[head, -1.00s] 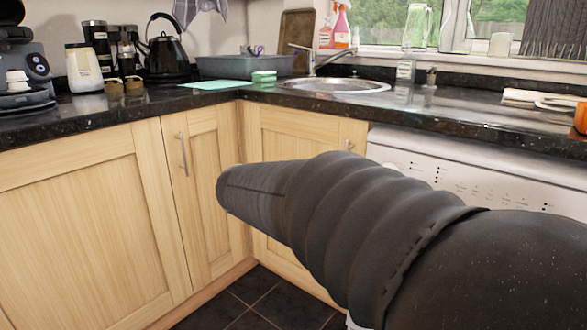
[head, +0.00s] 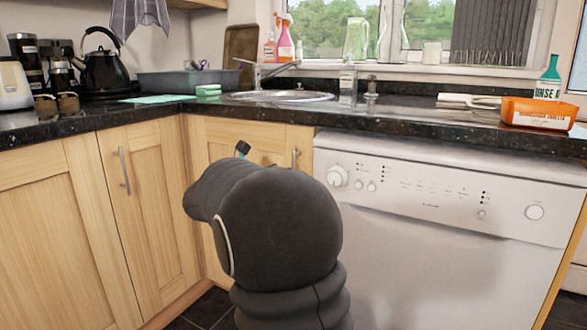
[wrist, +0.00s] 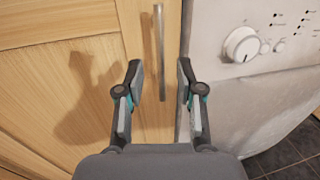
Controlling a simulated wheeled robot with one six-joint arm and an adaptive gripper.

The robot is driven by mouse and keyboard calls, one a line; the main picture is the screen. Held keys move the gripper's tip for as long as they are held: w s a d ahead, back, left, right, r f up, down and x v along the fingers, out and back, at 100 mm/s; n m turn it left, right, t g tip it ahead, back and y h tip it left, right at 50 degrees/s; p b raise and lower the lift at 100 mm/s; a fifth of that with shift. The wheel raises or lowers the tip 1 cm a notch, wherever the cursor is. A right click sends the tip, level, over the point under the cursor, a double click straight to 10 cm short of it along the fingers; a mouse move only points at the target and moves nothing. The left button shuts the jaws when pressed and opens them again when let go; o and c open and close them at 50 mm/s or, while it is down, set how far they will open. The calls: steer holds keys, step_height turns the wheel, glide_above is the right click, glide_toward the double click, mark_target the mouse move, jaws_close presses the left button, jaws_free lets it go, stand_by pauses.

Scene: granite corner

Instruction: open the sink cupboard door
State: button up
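The sink cupboard door (head: 219,149) is pale wood, under the sink and left of the white appliance; it looks shut. Its upright metal bar handle (head: 294,158) is near the door's right edge. In the wrist view the handle (wrist: 159,52) stands ahead of my gripper (wrist: 161,80), between the lines of its two fingers. My gripper is open, with nothing held. The handle's lower end reaches about the level of the fingertips in the picture; I cannot tell how far off it is. In the head view my dark arm hides the door's lower middle and most of my gripper.
A white dishwasher-like appliance (head: 440,220) stands right beside the door, its knob (wrist: 241,44) close to my right finger. Another cupboard door with a handle (head: 123,171) adjoins at the left corner. The dark worktop (head: 420,117) overhangs above. Dark floor tiles lie below.

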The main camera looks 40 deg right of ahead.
steer(key=d, duration=0.3)
steer(key=w+d, duration=0.1)
steer(key=d, duration=0.2)
steer(key=shift+w+d, duration=0.2)
steer(key=shift+d, duration=0.2)
steer(key=shift+c, duration=0.3)
jaws_close()
